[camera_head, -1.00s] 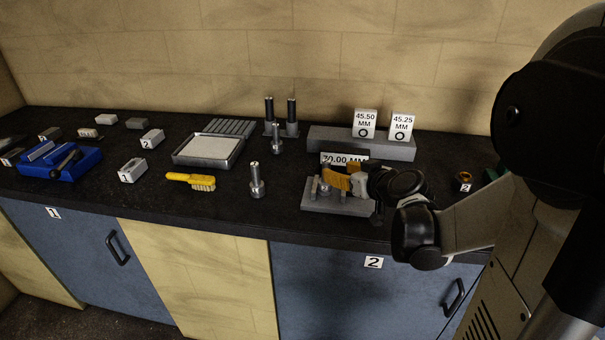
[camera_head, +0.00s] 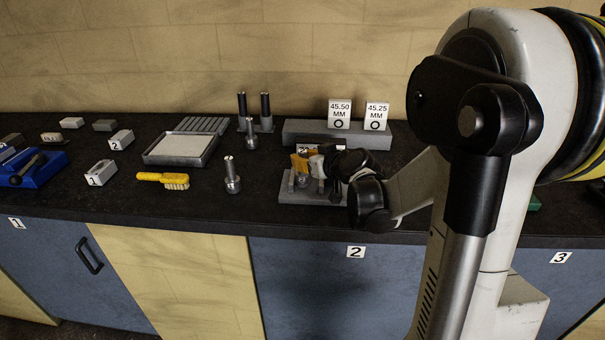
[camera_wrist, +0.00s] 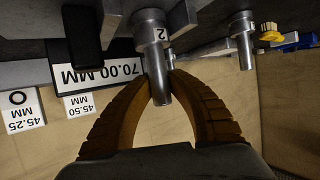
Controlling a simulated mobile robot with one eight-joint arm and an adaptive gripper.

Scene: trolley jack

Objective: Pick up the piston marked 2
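In the head view my gripper (camera_head: 308,164) is over the grey fixture block (camera_head: 296,197) at the counter's front. There my wrist and fingers hide most of the piston. I cannot tell whether it is clear of the block.
A second piston (camera_head: 231,182) stands to the left, with a yellow brush (camera_head: 165,180) beyond it. Behind are a long grey block (camera_head: 300,131) with 45.50 (camera_head: 340,115) and 45.25 MM (camera_head: 376,116) signs, and two dark posts (camera_head: 265,108).

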